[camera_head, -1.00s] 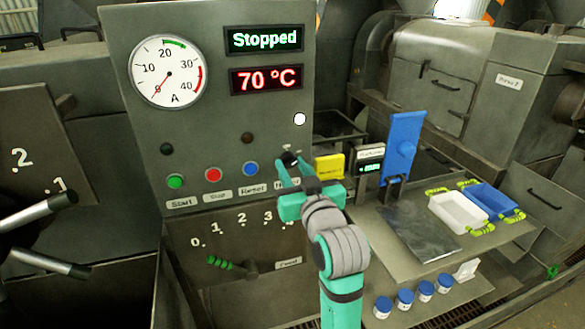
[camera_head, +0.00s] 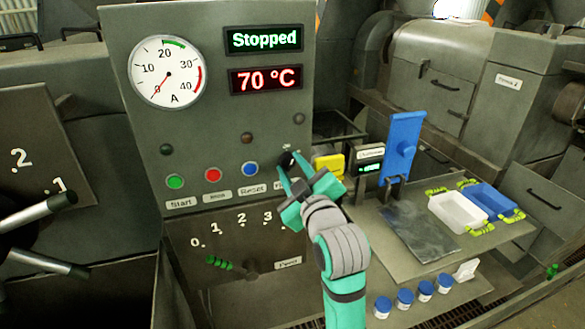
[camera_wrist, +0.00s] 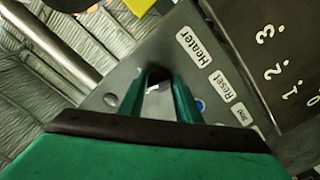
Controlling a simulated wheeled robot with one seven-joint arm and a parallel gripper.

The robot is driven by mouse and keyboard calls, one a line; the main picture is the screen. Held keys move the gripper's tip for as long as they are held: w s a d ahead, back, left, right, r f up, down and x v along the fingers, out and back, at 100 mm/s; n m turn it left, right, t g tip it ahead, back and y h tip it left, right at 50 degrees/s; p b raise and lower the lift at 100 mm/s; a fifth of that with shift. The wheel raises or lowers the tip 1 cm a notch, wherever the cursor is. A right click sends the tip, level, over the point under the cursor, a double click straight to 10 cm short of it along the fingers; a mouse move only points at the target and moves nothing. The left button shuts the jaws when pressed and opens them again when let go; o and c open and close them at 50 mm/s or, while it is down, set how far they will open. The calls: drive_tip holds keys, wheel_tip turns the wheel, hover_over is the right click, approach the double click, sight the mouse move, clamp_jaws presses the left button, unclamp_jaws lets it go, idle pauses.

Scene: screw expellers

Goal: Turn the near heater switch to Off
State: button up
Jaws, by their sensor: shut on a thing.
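The heater switch (camera_head: 286,158) is a small black knob on the grey control panel (camera_head: 210,125), right of the blue button, mostly hidden by my fingers. My green gripper (camera_head: 290,168) reaches it from the front right, with its fingers closed around the knob. In the wrist view my fingers (camera_wrist: 158,76) come together over the panel beside the "Heater" label (camera_wrist: 196,47); the knob itself is hard to make out there. The round lamp (camera_head: 299,118) above the switch is dark. The display (camera_head: 265,79) reads 70 °C.
Green (camera_head: 175,181), red (camera_head: 213,175) and blue (camera_head: 250,169) buttons sit left of the switch. A yellow box (camera_head: 329,166) stands close on the right, before an upright blue piece (camera_head: 402,147). A feed lever (camera_head: 222,263) is below.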

drive_tip(key=shift+n, duration=2)
drive_tip(key=o, duration=1.1)
drive_tip(key=shift+c, duration=0.2)
drive_tip(key=shift+s, duration=0.1)
drive_tip(key=v, duration=1)
drive_tip(key=shift+s+d, duration=0.15)
drive_tip(key=shift+s, duration=0.15)
